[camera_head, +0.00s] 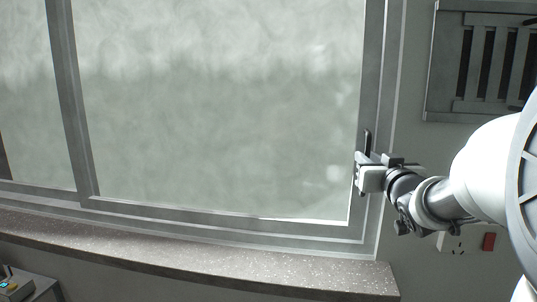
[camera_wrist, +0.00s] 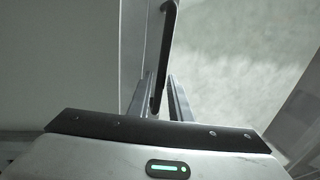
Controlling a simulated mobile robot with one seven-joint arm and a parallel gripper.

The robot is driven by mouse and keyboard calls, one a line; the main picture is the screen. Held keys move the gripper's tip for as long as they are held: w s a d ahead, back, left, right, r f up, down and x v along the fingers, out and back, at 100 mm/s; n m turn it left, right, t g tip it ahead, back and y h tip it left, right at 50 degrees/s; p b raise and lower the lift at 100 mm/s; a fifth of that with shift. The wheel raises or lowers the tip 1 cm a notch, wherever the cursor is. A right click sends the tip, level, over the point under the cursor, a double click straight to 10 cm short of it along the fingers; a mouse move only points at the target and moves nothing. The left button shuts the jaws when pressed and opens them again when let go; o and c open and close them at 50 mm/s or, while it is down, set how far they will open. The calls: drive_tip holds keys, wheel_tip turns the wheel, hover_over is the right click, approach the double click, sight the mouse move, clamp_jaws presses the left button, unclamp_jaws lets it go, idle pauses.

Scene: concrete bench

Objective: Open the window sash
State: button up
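The window sash is a large pane of frosted glass in a grey metal frame (camera_head: 375,60), in the head view. Its right stile lies along the right side of the window frame, with no clear gap visible. A dark bar handle (camera_head: 367,143) stands upright on this stile; it also shows in the wrist view (camera_wrist: 166,45). My gripper (camera_head: 361,172) is at the handle's lower part. In the wrist view, the two fingers (camera_wrist: 160,97) are apart, with the handle's lower end between them. Some space shows beside the handle; contact cannot be told.
A speckled stone sill (camera_head: 200,262) runs below the window. A grey device (camera_head: 18,287) sits at lower left. Another pane (camera_head: 28,110) is at far left.

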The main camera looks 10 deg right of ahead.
drive_tip(key=shift+w, duration=0.6)
clamp_jaws()
drive_tip(key=shift+a, duration=0.1)
